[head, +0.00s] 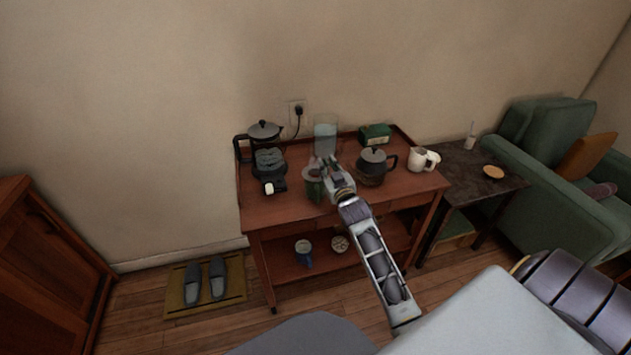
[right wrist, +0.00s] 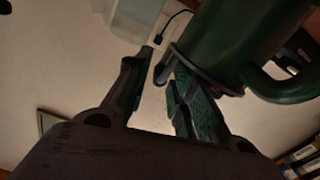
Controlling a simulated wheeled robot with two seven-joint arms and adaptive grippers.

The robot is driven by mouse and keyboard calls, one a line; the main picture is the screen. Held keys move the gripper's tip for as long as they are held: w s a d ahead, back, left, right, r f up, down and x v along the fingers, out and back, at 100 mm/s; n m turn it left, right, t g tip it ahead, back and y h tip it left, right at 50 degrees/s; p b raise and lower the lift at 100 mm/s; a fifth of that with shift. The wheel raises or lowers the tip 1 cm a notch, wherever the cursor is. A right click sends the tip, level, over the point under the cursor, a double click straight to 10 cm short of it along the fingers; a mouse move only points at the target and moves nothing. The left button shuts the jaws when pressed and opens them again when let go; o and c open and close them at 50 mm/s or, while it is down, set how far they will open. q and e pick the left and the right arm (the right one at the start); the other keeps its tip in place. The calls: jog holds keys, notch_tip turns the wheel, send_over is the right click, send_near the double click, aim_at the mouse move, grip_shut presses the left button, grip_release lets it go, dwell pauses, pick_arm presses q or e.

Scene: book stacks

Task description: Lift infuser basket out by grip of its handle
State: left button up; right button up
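A green mug (head: 314,186) stands on the wooden table, and the right wrist view shows it large at the upper right (right wrist: 235,40). A thin grey rim, seemingly of the infuser basket (right wrist: 208,80), runs along the mug's mouth; the rest of the basket is hidden inside. A small grey piece, likely its handle (right wrist: 162,70), sticks out between my fingertips. My right gripper (head: 325,166) is at the mug's top; in the right wrist view its fingers (right wrist: 161,65) are apart, with a gap beside the handle. My left gripper is not in view.
A dark teapot (head: 372,167) and white mug (head: 418,160) stand to the right, a green box (head: 375,134) behind.

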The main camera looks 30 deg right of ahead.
jog(key=shift+x, duration=1.05)
grip_shut()
